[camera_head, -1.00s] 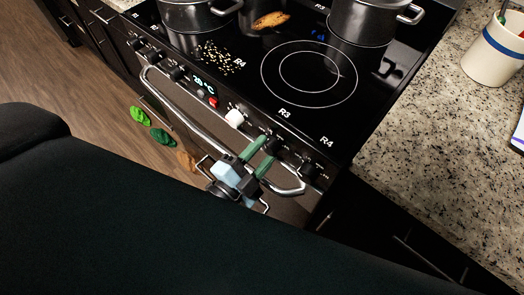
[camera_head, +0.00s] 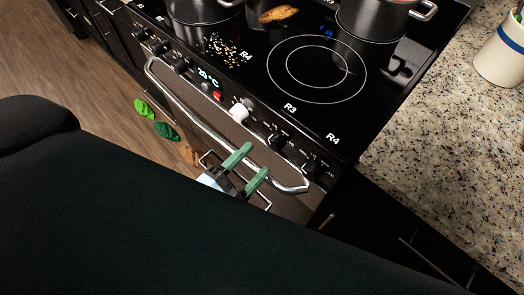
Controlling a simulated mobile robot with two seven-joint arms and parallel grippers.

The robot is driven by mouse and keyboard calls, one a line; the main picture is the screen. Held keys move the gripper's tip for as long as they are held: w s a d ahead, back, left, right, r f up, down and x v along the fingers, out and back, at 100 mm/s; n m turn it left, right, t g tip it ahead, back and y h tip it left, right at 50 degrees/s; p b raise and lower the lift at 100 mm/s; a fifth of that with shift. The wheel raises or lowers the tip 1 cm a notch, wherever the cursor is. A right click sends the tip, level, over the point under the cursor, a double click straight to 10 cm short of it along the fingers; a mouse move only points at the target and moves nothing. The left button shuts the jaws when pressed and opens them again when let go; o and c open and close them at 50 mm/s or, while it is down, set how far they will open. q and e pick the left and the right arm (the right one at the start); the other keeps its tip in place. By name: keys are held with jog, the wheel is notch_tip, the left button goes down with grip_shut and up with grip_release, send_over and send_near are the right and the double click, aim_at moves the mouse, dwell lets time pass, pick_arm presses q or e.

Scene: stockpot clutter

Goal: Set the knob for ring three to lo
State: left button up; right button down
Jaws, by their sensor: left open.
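The front panel of the stove carries a row of knobs. A white knob (camera_head: 239,111) is near the middle. A black knob (camera_head: 277,141) and another black knob (camera_head: 313,168) are to its right. The knob markings are too small to read, so I cannot tell any setting. The label R3 (camera_head: 290,108) is printed by a ring (camera_head: 317,69) on the glass cooktop. My left gripper (camera_head: 253,163), with green fingers, is open and empty in front of the panel, beside the oven handle, apart from the black knobs. My right gripper is not in view.
The oven handle (camera_head: 190,113) runs along the stove front below the knobs. Two dark pots (camera_head: 375,20) (camera_head: 200,10) stand on the cooktop, with scattered crumbs (camera_head: 222,50) and a brown food piece (camera_head: 279,14). A white crock (camera_head: 502,56) stands on the speckled counter (camera_head: 440,110).

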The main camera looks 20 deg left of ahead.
pick_arm(q)
jog(key=shift+v, duration=1.45)
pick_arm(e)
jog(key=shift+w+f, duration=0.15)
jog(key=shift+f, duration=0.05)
pick_arm(q)
jog(key=shift+a, duration=0.1)
jog(key=s+a+f+n+g+y+p, duration=0.1)
jog(key=s+a+f+n+g+p, duration=0.2)
jog(key=s+f+n, duration=0.3)
jog(key=s+a+f+n+g+y+p, duration=0.2)
jog(key=s+f+n+g+p, duration=0.4)
jog(key=s, duration=0.3)
jog(key=shift+a+f+n, duration=0.3)
jog(key=shift+a+f, duration=0.1)
jog(key=shift+f, duration=0.25)
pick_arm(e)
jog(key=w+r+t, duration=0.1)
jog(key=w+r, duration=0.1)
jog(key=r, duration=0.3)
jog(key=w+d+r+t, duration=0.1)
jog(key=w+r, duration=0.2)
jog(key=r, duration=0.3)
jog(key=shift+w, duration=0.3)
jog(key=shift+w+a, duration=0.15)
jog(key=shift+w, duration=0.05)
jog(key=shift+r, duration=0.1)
